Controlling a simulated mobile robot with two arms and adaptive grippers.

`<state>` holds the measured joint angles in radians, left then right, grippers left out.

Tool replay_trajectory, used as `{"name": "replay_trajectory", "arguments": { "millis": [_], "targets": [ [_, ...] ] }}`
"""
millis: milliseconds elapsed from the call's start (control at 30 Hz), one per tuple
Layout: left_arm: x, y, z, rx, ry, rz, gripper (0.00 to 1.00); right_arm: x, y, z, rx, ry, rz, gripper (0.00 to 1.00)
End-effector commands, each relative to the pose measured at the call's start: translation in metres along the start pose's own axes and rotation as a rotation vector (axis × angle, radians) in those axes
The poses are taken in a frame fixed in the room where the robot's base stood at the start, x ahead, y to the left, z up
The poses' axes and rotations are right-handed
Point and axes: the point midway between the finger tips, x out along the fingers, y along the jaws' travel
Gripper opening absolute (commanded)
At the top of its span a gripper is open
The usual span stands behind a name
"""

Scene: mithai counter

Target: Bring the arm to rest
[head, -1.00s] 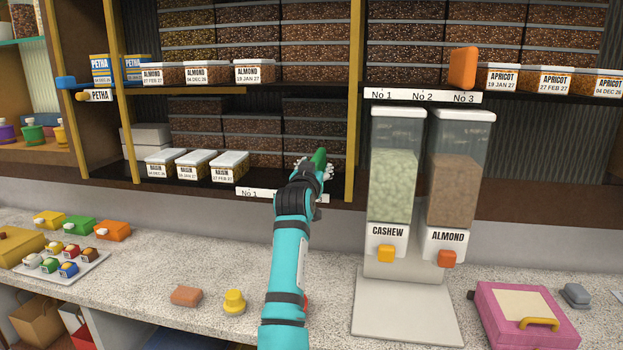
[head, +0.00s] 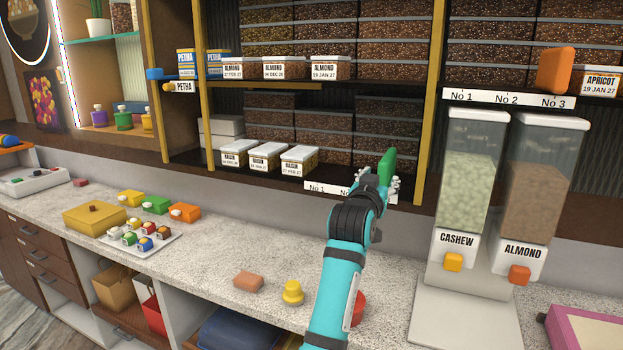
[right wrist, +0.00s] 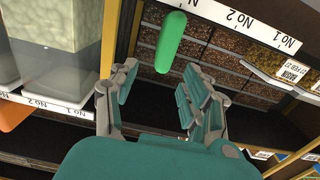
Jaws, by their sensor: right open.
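My right arm reaches up from the bottom of the head view to the lower shelf. My right gripper (head: 381,184) is open beside an upright green piece (head: 387,165) at the shelf's front edge. In the right wrist view the green piece (right wrist: 171,42) stands beyond the spread fingertips (right wrist: 160,80), with nothing between the fingers. My left gripper is not in view.
Cashew (head: 466,185) and almond (head: 540,190) dispensers stand close to the right of my arm. Raisin boxes (head: 265,157) sit on the lower shelf to the left. A pinkish block (head: 248,281) and yellow piece (head: 292,292) lie on the counter (head: 215,260).

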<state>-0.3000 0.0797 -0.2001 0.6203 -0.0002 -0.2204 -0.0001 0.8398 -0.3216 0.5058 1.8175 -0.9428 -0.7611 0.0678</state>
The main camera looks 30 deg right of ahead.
Motion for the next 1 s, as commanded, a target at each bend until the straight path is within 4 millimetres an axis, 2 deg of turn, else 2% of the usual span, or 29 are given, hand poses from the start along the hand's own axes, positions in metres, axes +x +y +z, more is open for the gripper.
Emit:
{"name": "replay_trajectory", "arguments": {
  "millis": [167, 267, 367, 467, 567, 667, 700, 767, 800, 900, 1000],
  "targets": [
    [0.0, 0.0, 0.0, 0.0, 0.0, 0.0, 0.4, 0.0, 0.001, 0.004, -0.005, -0.005, -0.001, 0.48],
    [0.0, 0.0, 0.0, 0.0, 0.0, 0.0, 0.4, -0.005, 0.004, 0.027, -0.027, -0.034, -0.013, 0.48],
    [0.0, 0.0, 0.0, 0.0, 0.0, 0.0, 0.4, -0.017, 0.01, 0.072, -0.075, -0.097, -0.049, 0.48],
    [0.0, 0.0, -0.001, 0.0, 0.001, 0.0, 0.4, -0.042, 0.015, 0.128, -0.142, -0.184, -0.115, 0.48],
    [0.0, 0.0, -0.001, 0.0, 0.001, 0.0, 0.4, -0.076, 0.018, 0.186, -0.216, -0.289, -0.206, 0.48],
    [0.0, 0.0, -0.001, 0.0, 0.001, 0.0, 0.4, -0.121, 0.023, 0.243, -0.299, -0.411, -0.31, 0.48],
    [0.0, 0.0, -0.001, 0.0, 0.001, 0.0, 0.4, -0.142, 0.026, 0.265, -0.334, -0.465, -0.356, 0.48],
    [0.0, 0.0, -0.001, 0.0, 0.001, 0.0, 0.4, -0.176, 0.032, 0.296, -0.387, -0.548, -0.427, 0.48],
    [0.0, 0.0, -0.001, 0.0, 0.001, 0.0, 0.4, -0.199, 0.038, 0.315, -0.42, -0.604, -0.472, 0.48],
    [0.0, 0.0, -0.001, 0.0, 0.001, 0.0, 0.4, -0.252, 0.052, 0.351, -0.49, -0.729, -0.573, 0.48],
    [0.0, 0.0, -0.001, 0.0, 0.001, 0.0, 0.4, -0.294, 0.066, 0.375, -0.541, -0.83, -0.651, 0.48]
  ]
}}
